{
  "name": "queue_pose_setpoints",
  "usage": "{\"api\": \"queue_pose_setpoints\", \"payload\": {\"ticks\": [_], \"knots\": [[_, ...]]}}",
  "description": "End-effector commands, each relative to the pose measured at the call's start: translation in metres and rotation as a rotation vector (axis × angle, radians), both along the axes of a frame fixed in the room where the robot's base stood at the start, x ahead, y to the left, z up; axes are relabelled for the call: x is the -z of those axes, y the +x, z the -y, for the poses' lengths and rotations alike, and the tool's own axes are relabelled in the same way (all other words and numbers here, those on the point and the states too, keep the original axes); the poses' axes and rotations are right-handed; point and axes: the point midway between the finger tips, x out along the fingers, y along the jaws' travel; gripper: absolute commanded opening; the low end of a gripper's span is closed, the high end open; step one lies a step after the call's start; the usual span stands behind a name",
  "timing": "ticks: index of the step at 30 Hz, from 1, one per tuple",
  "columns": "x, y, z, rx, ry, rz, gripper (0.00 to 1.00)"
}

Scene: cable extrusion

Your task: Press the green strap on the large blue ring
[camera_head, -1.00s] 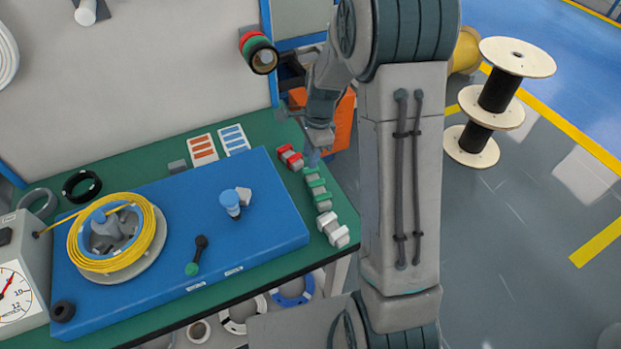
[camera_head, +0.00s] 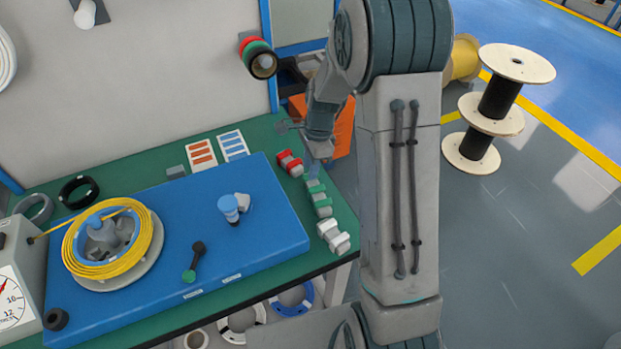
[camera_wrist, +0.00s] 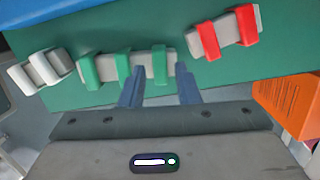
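Green straps (camera_head: 315,187) sit on a grey bar at the right end of the green table. In the wrist view several show, one of them the right-hand green strap (camera_wrist: 160,65). My gripper (camera_wrist: 160,75) is open, its two blue fingers on either side of that strap; I cannot tell whether they touch it. In the head view my gripper (camera_head: 314,168) is small and partly hidden at the bar's far end. A large blue ring (camera_head: 82,240) with yellow cable wound round it lies on the blue board at the left.
Bars with red straps (camera_head: 290,163) and white straps (camera_head: 333,236) flank the green one. A blue bottle-like piece (camera_head: 229,208) and a black lever with a green knob (camera_head: 193,262) stand on the board. An orange bin (camera_wrist: 285,103) is close at the right.

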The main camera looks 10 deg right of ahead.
Motion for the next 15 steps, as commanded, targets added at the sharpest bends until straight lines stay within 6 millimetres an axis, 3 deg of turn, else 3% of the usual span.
{"api": "queue_pose_setpoints", "payload": {"ticks": [15], "knots": [[0.014,0.0,0.0,0.0,0.0,0.0,0.29]]}}
